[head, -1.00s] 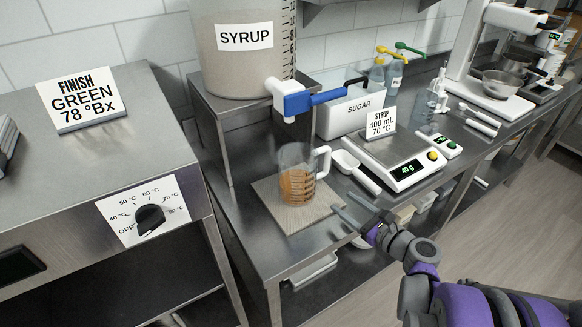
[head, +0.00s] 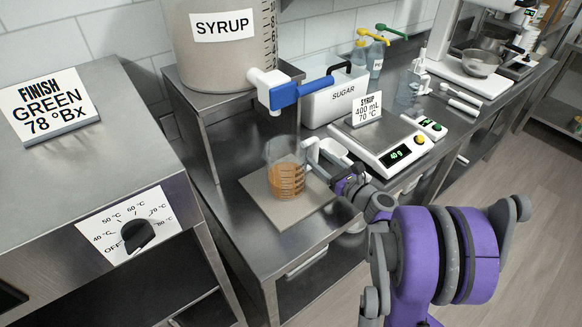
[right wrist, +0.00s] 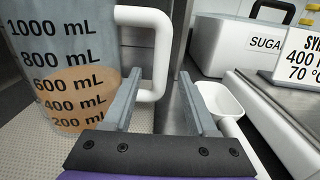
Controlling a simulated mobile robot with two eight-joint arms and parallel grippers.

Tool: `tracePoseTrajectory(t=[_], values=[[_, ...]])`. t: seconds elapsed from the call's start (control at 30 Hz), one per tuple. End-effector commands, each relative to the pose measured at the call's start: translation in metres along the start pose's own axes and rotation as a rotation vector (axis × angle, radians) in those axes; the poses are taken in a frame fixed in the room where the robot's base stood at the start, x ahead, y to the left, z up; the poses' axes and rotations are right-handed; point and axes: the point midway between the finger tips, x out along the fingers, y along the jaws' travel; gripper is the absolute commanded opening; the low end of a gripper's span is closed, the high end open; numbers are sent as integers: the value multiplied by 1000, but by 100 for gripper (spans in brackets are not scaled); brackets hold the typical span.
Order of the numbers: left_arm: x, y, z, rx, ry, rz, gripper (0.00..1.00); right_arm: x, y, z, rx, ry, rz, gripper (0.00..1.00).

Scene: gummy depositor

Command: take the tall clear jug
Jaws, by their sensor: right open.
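The tall clear jug (head: 285,182) stands upright on a light square mat (head: 268,197) under the syrup tap. It holds orange-brown liquid, up to near the 600 mL mark in the right wrist view (right wrist: 72,90). Its white handle (right wrist: 157,50) faces my right gripper. My right gripper (head: 325,170) is beside the jug on the handle side, with its fingers apart. In the right wrist view, the fingers (right wrist: 160,92) point at the handle's lower part, which shows between them near the left finger. I cannot tell whether they touch it. My left gripper is not in view.
The syrup tank (head: 225,55) and its blue-handled tap (head: 298,92) overhang the jug's back. A white scoop (right wrist: 220,98) lies close right of the gripper. The scale (head: 385,145) and sugar box (head: 335,97) stand beyond. The dial counter (head: 135,235) is at left.

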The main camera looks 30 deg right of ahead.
Motion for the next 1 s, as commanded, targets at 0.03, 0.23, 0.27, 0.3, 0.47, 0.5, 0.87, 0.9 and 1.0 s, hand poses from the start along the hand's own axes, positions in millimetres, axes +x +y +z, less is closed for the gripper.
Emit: tracePoseTrajectory(t=[0.03, 0.23, 0.27, 0.3, 0.47, 0.5, 0.87, 0.9, 1.0], values=[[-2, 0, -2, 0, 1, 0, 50, 9, 1, 1, 0, -1, 3, 58], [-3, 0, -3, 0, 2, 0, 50, 23, 0, 0, -1, 0, 0, 58], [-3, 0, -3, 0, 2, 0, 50, 23, 0, 0, -1, 0, 0, 58], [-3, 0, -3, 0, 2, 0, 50, 23, 0, 0, -2, 0, 0, 58], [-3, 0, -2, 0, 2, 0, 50, 22, 0, 0, -1, 0, 0, 40], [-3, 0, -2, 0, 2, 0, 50, 22, 0, 0, -1, 0, 0, 33], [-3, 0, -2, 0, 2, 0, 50, 22, 0, 0, -1, 0, 0, 0], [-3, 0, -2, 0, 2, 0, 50, 22, 0, 0, -1, 0, 0, 0], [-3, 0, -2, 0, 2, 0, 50, 22, 0, 0, -1, 0, 0, 0]])
